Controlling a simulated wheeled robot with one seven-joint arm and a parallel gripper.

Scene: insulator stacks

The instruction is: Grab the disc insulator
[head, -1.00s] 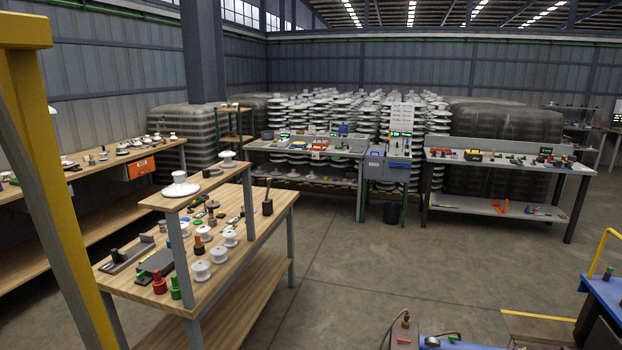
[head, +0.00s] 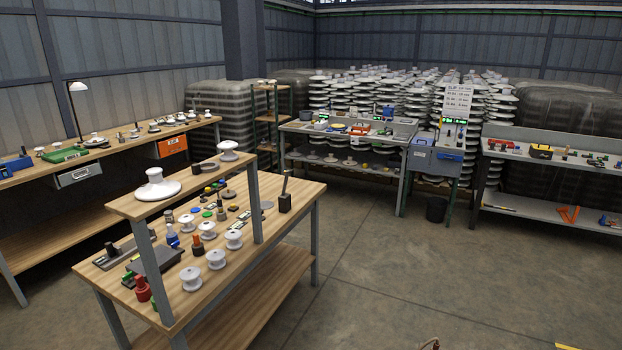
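A white disc insulator (head: 157,187) with a wide flat skirt and a knob on top stands upright on the near left end of the wooden workbench's raised shelf (head: 208,184). A smaller white insulator (head: 228,151) stands at the shelf's far end. Several small white spool-shaped insulators (head: 191,278) stand on the bench top below. Many white discs are stacked in tall piles (head: 345,97) at the back. My gripper is not in view.
The wooden workbench (head: 283,222) holds red, green and blue small parts and a dark holder. A long wooden bench (head: 100,152) runs along the left wall. Two grey metal benches (head: 350,143) (head: 540,209) stand farther back. Concrete floor (head: 420,270) is clear at right.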

